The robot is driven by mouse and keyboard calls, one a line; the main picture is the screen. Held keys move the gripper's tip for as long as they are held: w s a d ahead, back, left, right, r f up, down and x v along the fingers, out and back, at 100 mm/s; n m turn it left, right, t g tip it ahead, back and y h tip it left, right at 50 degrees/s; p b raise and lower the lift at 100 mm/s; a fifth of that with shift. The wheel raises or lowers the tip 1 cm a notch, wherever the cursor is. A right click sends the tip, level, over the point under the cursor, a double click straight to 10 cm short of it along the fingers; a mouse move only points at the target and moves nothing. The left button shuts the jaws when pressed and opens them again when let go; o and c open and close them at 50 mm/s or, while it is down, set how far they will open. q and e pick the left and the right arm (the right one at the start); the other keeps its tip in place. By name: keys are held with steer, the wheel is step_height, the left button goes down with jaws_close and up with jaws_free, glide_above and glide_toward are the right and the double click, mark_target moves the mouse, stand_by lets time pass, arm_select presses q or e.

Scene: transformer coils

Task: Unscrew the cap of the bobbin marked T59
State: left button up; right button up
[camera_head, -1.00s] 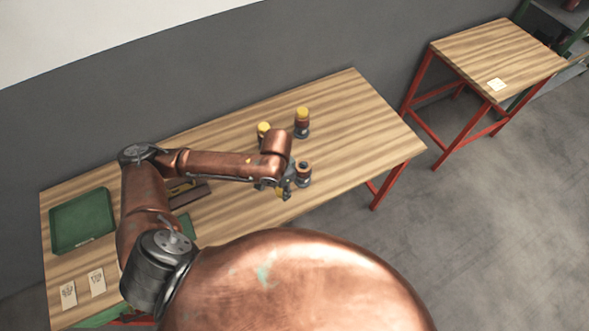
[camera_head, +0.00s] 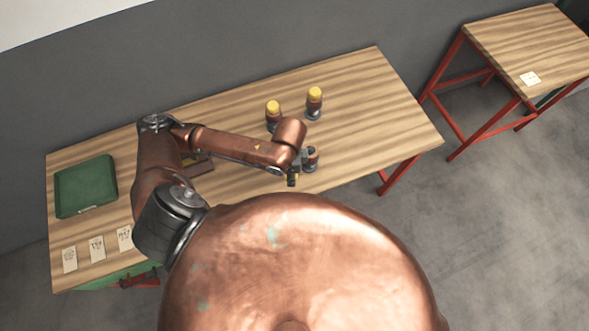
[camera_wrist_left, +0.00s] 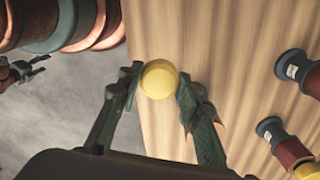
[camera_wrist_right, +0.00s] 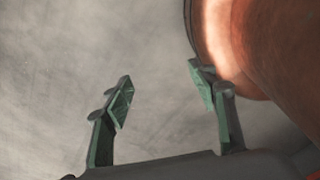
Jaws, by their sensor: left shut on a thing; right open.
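My left gripper (camera_head: 293,178) is near the table's front edge. In the left wrist view its fingers (camera_wrist_left: 158,95) are shut on a round yellow cap (camera_wrist_left: 159,79). Two bobbins with yellow caps, one on the left (camera_head: 273,115) and one on the right (camera_head: 314,103), stand upright farther back. White labels on bobbin bases show in the left wrist view, but I cannot read T59. My right gripper (camera_wrist_right: 165,95) is open and empty over the floor.
A green tray (camera_head: 85,187) lies at the table's left end, with several marked cards (camera_head: 97,249) in front of it. The table's right part is clear. A side table (camera_head: 530,50) with a card stands at the right.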

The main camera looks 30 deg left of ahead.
arm_select(q)
steer(key=w+f, duration=0.2)
steer(key=w+a+f, duration=0.1)
steer(key=w+f, duration=0.1)
steer(key=w+a+f, duration=0.1)
steer(key=w+f, duration=0.1)
steer(key=shift+w+f, duration=0.35)
step_height(320, 180, down, 3)
steer(key=shift+a+f+b, duration=0.1)
steer(key=shift+f+b, duration=0.05)
steer(key=shift+b, duration=0.15)
arm_select(e)
steer(key=shift+w+d+f, duration=0.4)
steer(key=shift+w+f, duration=0.05)
arm_select(q)
steer(key=o, duration=1.3)
arm_select(e)
steer(key=shift+w+a, duration=0.2)
steer(key=shift+a, duration=0.2)
